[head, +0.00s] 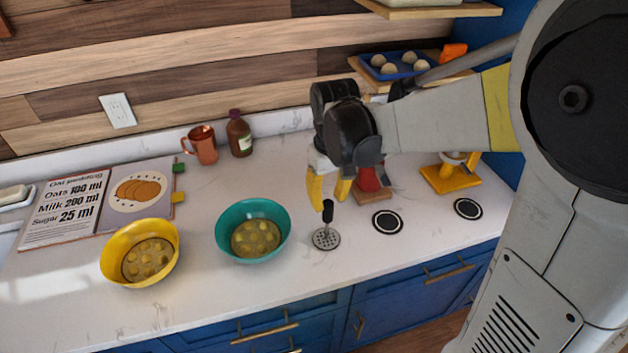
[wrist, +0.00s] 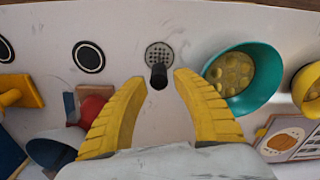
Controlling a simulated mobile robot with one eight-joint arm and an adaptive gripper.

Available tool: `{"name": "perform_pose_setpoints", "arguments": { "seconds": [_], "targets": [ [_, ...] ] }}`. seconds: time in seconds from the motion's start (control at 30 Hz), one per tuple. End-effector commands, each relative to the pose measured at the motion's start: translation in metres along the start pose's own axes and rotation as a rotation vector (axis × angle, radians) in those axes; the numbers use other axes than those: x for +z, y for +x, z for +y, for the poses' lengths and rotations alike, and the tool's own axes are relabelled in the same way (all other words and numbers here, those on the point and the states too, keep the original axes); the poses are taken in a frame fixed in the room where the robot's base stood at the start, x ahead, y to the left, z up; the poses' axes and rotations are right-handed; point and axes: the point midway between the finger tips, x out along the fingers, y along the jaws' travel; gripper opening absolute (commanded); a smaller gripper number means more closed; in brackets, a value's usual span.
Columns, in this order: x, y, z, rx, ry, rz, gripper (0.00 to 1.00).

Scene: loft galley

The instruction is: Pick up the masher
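The masher (head: 326,238) stands upright on the white counter, its round perforated silver head down and its black handle up. It also shows in the wrist view (wrist: 159,54), with the handle's top end pointing toward the camera. My gripper (head: 329,203) points down directly over the masher. Its yellow fingers are open, and in the wrist view the gripper (wrist: 160,80) has the handle's top between its fingertips, with a gap on each side. I cannot tell exactly how far the tips reach down the handle.
A teal bowl (head: 224,241) stands close left of the masher, with a yellow bowl (head: 112,262) further left. Right are two black-ringed discs (head: 388,222), a red object (head: 369,180) on a wooden base and a yellow stand (head: 452,181). The counter's front edge is near.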

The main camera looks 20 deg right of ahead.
Motion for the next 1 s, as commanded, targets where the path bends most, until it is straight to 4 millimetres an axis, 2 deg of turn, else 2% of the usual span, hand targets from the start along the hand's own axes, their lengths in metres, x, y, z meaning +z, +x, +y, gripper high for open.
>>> {"name": "perform_pose_setpoints", "arguments": {
  "seconds": [0.17,0.43,0.67,0.9,1.0],
  "targets": [
    [-0.004,0.002,0.001,-0.004,-0.007,-0.02,0.34],
    [-0.004,0.047,0.001,-0.005,-0.008,-0.022,0.34],
    [-0.003,0.067,0.001,-0.005,-0.008,-0.022,0.34],
    [-0.002,0.107,0.0,-0.005,-0.008,-0.022,0.34],
    [-0.002,0.118,0.0,-0.005,-0.008,-0.022,0.34]
  ]
}}
